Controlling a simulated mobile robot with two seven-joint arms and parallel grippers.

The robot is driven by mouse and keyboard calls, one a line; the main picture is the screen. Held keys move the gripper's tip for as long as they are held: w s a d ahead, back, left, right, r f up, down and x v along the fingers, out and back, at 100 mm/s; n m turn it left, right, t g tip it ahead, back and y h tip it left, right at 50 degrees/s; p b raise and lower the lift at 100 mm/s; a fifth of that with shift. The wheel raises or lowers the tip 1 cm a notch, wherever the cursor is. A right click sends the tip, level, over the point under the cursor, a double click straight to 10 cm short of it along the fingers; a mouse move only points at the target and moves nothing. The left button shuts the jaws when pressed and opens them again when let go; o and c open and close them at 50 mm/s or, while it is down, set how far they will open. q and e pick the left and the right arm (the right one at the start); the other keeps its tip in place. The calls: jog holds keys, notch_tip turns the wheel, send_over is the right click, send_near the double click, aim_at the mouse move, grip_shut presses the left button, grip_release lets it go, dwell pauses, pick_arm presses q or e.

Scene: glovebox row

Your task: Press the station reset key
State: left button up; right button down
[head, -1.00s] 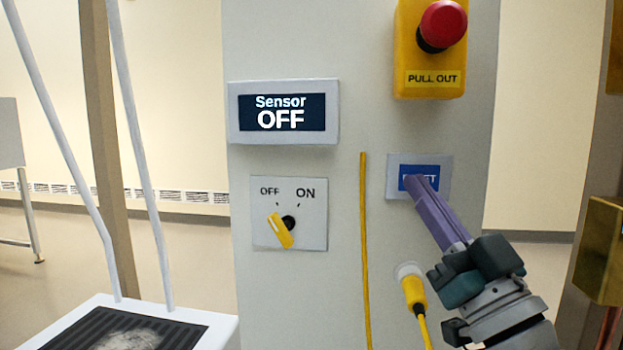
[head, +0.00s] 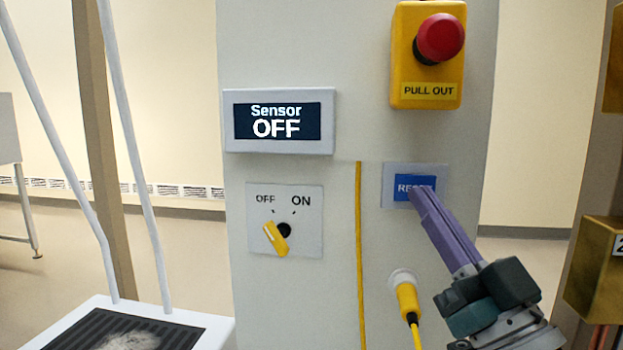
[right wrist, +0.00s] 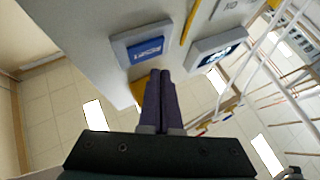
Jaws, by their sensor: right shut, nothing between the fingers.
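The reset key (head: 402,188) is a blue rectangle with white lettering on a grey plate (head: 387,186) on the panel. In the head view my right gripper (head: 418,192) comes from the lower right, and its purple fingertips cover the right part of the key's lettering. The fingers are shut together and empty. In the right wrist view the blue key (right wrist: 145,50) shows just above the fingertips (right wrist: 161,73), with its lettering uncovered. I cannot tell whether the tips touch the plate, but a gap appears there. My left gripper is not in view.
A display (head: 277,121) reads "Sensor OFF". Below it, a yellow knob (head: 275,238) sits on an OFF/ON plate. A red mushroom button (head: 440,37) on a yellow box is above the key. A yellow plug (head: 407,298) with a cable is below it. A brass box (head: 595,270) stands at right.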

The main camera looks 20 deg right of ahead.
jog(key=s+a, duration=0.1)
jog(key=s+a+p, duration=0.1)
jog(key=s, duration=0.1)
jog(key=shift+d, duration=0.1)
dwell(0.9)
